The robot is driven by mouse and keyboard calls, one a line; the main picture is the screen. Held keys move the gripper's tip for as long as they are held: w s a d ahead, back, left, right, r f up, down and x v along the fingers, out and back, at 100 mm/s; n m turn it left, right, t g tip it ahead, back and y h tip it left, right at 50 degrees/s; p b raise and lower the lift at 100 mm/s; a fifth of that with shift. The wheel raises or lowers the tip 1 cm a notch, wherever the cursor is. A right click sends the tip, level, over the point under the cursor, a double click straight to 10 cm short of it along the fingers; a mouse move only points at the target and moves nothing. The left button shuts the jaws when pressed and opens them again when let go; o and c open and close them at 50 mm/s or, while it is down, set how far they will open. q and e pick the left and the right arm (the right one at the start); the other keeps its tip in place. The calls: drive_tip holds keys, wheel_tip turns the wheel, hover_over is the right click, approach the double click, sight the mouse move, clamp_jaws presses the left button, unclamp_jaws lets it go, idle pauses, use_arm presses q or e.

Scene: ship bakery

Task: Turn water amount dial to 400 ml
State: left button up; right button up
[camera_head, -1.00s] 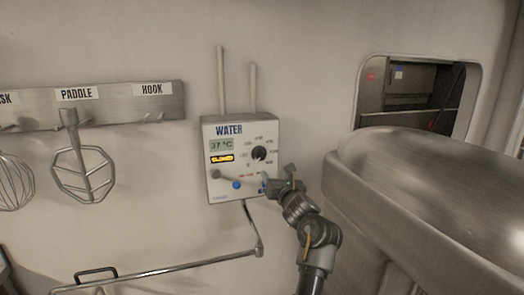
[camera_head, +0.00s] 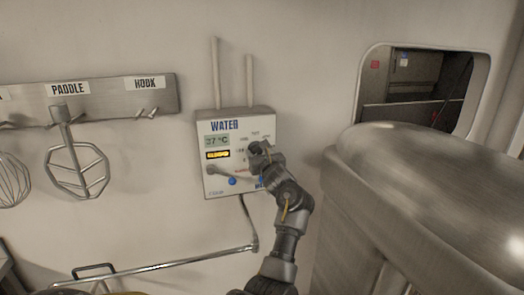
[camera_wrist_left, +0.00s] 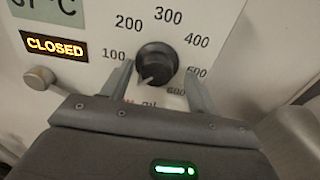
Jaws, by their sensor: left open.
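The water panel (camera_head: 214,184) is a white wall box with a "WATER" label and a display reading "CLOSED". The water amount dial (camera_wrist_left: 157,62) is a round black knob ringed by numbers including 100, 200, 300 and 400. A pale mark on its lower left edge points down-left, below 100. My left gripper (camera_wrist_left: 159,70) is open, with one finger on each side of the dial. I cannot tell whether the fingers touch it. In the head view the left gripper (camera_head: 260,153) covers much of the dial. My right gripper is not in view.
A small lever (camera_wrist_left: 40,78) sticks out left of the dial. Pipes (camera_head: 216,75) rise above the panel, and a pipe (camera_head: 190,258) runs below it. A whisk and a paddle (camera_head: 75,165) hang at left. A large metal machine (camera_head: 430,180) stands close at right.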

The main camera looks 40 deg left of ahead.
use_arm(q)
drive_tip(key=shift+a, duration=0.4)
drive_tip(key=shift+c, duration=0.4)
